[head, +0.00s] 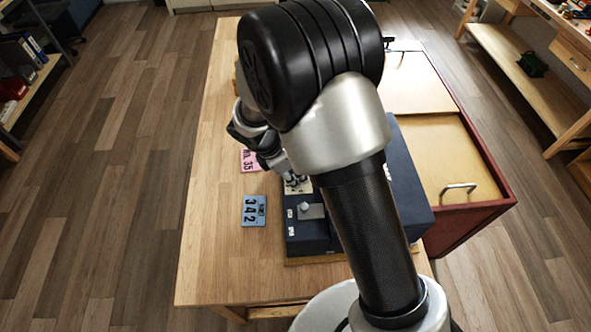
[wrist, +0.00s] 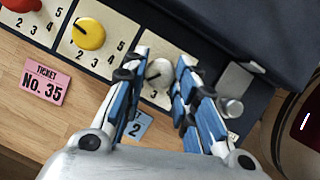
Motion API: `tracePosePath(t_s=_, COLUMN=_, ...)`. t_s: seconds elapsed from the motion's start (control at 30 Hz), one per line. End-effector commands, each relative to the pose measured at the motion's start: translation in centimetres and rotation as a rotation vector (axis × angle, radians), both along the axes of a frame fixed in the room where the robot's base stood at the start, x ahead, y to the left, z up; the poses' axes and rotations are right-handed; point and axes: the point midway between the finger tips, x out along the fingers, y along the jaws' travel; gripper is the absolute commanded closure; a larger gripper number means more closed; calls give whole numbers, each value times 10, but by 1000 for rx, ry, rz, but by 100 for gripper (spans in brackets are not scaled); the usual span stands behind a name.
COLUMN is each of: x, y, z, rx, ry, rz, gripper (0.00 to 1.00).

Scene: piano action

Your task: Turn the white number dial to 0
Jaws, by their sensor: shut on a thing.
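The white number dial (wrist: 159,73) sits on a pale numbered plate on the dark box (head: 310,236). In the wrist view my gripper (wrist: 162,75) has its blue-padded fingers on either side of the dial, shut on it. A 3 shows on the plate below the dial; the fingers hide most other numbers, and I cannot tell where the dial points. In the head view my arm hides most of the box, and the gripper (head: 280,170) is above its left edge.
A yellow dial (wrist: 89,34) and a red dial (wrist: 20,4) sit left along the box. A metal lever (wrist: 240,82) is right of the gripper. A pink ticket (wrist: 46,80) and a blue ticket (head: 254,210) lie on the wooden table (head: 215,220).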

Motion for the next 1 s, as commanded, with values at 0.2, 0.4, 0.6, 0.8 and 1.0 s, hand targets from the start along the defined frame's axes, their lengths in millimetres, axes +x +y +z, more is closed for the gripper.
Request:
tracePosePath(t_s=0.2, x=2, y=0, z=2, rx=0, ry=1, rz=-209, gripper=97)
tracePosePath(t_s=0.4, x=4, y=0, z=1, rx=0, ry=0, rz=-399, gripper=97)
tracePosePath(t_s=0.6, x=5, y=0, z=1, rx=1, ry=1, rz=-590, gripper=97)
tracePosePath(t_s=0.8, x=7, y=-1, z=0, rx=1, ry=0, rz=-772, gripper=97)
tracePosePath(t_s=1.0, x=8, y=-2, z=0, rx=1, ry=1, rz=-921, gripper=97)
